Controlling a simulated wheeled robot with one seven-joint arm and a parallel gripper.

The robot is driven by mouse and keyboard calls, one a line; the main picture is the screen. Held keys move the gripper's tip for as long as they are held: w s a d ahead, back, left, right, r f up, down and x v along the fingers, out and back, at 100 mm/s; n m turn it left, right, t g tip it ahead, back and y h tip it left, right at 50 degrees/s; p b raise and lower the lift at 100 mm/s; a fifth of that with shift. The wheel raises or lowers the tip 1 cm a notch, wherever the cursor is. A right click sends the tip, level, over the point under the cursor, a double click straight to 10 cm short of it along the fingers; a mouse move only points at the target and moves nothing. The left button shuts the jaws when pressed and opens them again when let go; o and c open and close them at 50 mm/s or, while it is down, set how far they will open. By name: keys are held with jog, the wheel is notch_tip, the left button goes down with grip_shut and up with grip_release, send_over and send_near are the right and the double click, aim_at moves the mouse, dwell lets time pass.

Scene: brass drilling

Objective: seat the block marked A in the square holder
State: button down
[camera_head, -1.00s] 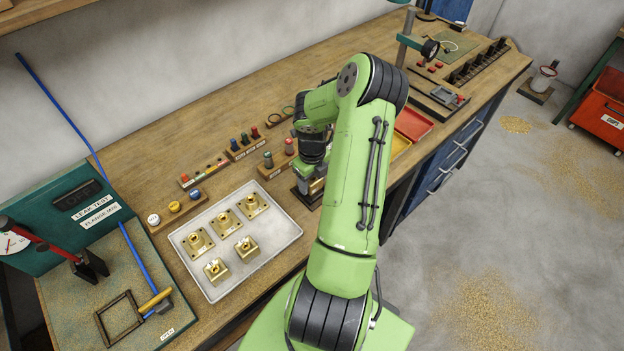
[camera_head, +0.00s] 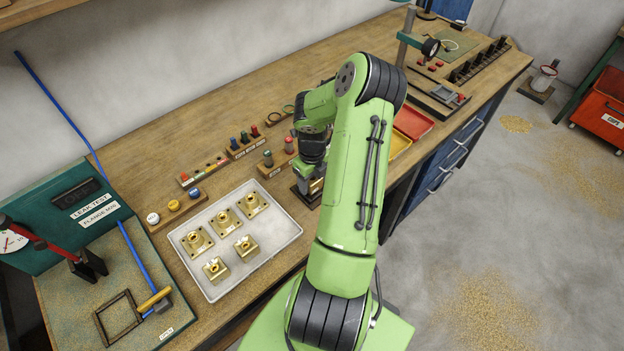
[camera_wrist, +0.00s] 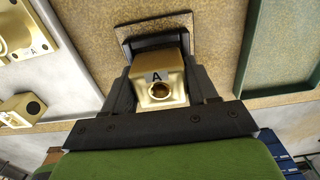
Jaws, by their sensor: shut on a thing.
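The brass block marked A (camera_wrist: 158,68) is between the two dark fingers of my gripper (camera_wrist: 162,92) in the wrist view, its label and round bore facing the camera. My gripper is shut on it. The dark square holder (camera_wrist: 124,30) shows just beyond the block, with its far rim in sight. In the head view my gripper (camera_head: 314,178) is low over the dark holder (camera_head: 301,197), and my arm hides much of both. I cannot tell whether the block is inside the holder or just above it.
A white tray (camera_head: 288,243) with several brass parts stands left of the holder. Wooden racks with coloured plugs (camera_head: 243,146) are behind it. A yellow bin (camera_head: 398,145) and a red bin (camera_head: 414,124) lie to the right. The leak test bench (camera_head: 60,290) is at far left.

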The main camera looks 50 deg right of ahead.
jog(key=shift+f, duration=0.3)
dwell(0.5)
grip_release()
jog(key=shift+r+p, duration=2.35)
jog(key=shift+r, duration=1.25)
jog(key=shift+f, duration=0.1)
